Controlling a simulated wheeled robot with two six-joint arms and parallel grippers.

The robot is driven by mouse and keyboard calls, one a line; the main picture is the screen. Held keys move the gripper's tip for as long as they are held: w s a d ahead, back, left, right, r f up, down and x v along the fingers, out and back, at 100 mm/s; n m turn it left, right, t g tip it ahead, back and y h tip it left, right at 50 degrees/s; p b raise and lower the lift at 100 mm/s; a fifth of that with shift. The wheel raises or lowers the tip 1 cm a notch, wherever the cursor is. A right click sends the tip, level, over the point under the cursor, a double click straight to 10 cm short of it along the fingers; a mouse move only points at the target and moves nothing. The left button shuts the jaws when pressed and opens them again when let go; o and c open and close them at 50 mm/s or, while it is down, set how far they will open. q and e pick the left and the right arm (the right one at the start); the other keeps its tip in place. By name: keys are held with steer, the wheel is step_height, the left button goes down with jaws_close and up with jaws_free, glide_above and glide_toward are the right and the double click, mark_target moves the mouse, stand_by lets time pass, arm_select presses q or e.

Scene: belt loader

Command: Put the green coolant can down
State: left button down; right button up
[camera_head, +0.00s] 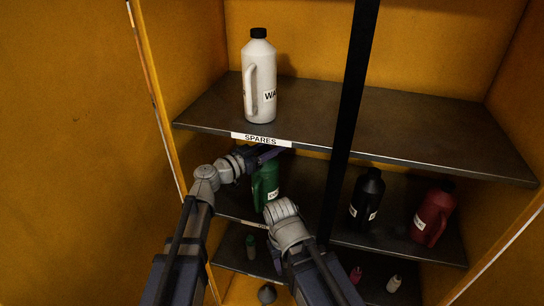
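The green coolant can (266,187) is upright at the middle shelf (295,183), under the front edge of the upper shelf. A white label shows low on it. My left gripper (264,153) is at the can's top and covers it. Its fingertips are hidden, so I cannot tell whether it grips the can, nor whether the can's base touches the shelf. My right arm reaches up just in front of and right of the can; its wrist shows, but its gripper fingers do not.
A white can (260,85) stands on the upper shelf (400,125), marked SPARES. A black can (367,197) and a red can (432,214) stand on the middle shelf, right of a dark upright post (350,100). Small bottles stand on the lower shelf (400,272). Yellow cabinet walls enclose the sides.

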arm_select(q)
steer(key=w+f+b, duration=0.1)
steer(key=w+d+f+b, duration=0.1)
steer(key=w+f+b, duration=0.1)
steer(key=shift+f+b, duration=0.2)
steer(key=shift+b, duration=0.1)
arm_select(e)
steer(key=f, duration=0.2)
steer(key=d+f, duration=0.1)
steer(key=shift+w+f, duration=0.25)
steer(key=shift+w, duration=0.05)
arm_select(q)
steer(key=shift+f, duration=0.15)
steer(key=shift+c, duration=2.2)
jaws_free()
arm_select(e)
steer(key=shift+f, duration=0.1)
arm_select(q)
steer(key=v, duration=1.2)
